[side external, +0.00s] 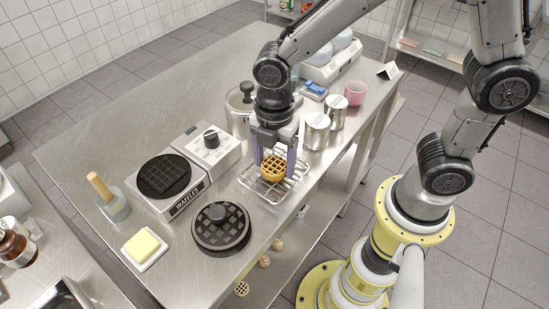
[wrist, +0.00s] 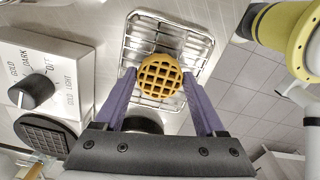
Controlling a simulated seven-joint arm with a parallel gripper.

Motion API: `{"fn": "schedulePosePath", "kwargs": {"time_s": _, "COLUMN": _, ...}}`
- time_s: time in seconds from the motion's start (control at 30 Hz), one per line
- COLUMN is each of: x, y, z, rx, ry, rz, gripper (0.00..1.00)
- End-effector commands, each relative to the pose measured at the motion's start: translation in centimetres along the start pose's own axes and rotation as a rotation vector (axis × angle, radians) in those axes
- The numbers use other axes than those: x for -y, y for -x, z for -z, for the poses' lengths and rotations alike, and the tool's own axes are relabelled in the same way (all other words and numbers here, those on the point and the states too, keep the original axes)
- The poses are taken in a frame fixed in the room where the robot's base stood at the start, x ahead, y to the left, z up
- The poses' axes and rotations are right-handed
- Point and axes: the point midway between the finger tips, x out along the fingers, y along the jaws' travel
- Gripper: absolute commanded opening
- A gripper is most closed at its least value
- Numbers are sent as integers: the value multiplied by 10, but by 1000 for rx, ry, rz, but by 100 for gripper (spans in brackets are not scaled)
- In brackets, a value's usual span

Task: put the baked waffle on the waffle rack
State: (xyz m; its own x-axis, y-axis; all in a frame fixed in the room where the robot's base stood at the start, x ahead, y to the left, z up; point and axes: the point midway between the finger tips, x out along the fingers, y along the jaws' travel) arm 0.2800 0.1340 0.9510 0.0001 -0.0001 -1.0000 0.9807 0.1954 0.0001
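The baked waffle (side external: 273,168) is round, golden brown and gridded. It also shows face-on in the wrist view (wrist: 160,76), between my two fingertips. My gripper (side external: 274,160) points down over the waffle rack, with its purple fingers at opposite edges of the waffle, seemingly touching it. The waffle rack (side external: 250,184) is a wire grid in a shiny metal tray, and it shows behind the waffle in the wrist view (wrist: 143,32). The waffle is over the middle of the rack; I cannot tell whether its underside touches the wires.
The waffle iron (side external: 185,208) stands left of the rack, with a round dark gridded lid (side external: 221,229) in front. A metal pot (side external: 238,100) and metal canisters (side external: 317,131) stand close behind. Butter (side external: 144,246) sits front left. Other waffles (side external: 264,261) lie below the table edge.

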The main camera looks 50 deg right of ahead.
Motion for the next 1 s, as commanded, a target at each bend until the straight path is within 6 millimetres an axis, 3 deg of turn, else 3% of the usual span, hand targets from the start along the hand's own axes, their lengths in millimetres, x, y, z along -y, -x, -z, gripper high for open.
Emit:
{"fn": "schedulePosePath", "kwargs": {"time_s": 0.03, "x": 0, "y": 0, "z": 0, "rx": 0, "ry": 0, "rz": 0, "gripper": 83}}
{"fn": "schedulePosePath", "kwargs": {"time_s": 0.13, "x": 0, "y": 0, "z": 0, "rx": 0, "ry": 0, "rz": 0, "gripper": 100}}
{"fn": "schedulePosePath", "kwargs": {"time_s": 0.47, "x": 0, "y": 6, "z": 0, "rx": -1, "ry": 0, "rz": -2, "gripper": 100}}
{"fn": "schedulePosePath", "kwargs": {"time_s": 1.0, "x": 0, "y": 102, "z": 0, "rx": -1, "ry": 0, "rz": -3, "gripper": 100}}
